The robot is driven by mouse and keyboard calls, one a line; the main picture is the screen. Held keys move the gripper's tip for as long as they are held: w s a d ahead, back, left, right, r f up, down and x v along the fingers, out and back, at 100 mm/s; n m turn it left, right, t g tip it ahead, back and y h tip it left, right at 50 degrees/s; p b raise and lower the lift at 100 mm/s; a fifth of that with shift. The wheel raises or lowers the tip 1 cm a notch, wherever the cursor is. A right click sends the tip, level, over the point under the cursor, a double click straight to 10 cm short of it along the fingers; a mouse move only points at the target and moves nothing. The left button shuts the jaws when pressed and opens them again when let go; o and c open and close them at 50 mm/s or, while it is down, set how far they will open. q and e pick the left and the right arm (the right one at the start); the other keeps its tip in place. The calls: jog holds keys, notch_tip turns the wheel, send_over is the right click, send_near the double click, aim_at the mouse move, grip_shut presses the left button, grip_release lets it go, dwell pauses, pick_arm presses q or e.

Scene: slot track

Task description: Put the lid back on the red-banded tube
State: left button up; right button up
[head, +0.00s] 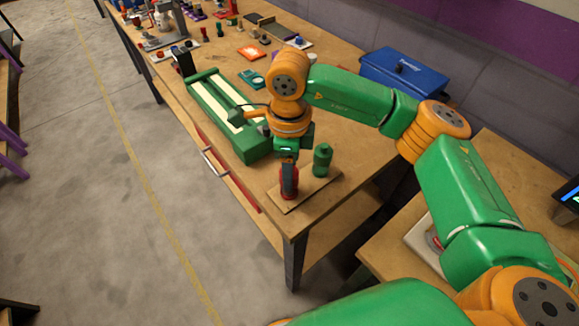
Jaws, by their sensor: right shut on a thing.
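My right gripper (289,182) points straight down over a small wooden board (318,187) at the near corner of the bench. It is shut on what looks like the lid, at the red-banded tube (290,195). The fingers cover most of the lid and tube, so I cannot tell whether the lid is seated. A green tube (322,161) stands upright on the same board, just right of the gripper and apart from it. My left gripper is not in view.
A long green track with pale strips (215,95) lies left of my right gripper. A blue box (405,75) stands at the back by the wall. Several small parts and an orange tile (251,53) lie farther up the bench. The bench's front edge is close to the board.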

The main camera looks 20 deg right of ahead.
dwell(0.7)
jog(key=o, duration=1.6)
jog(key=shift+r, duration=0.1)
jog(key=shift+r+p, duration=2.35)
jog(key=shift+r, duration=1.1)
jog(key=shift+f, duration=0.1)
grip_shut()
jog(key=shift+f, duration=0.1)
jog(key=shift+f+b, duration=1.75)
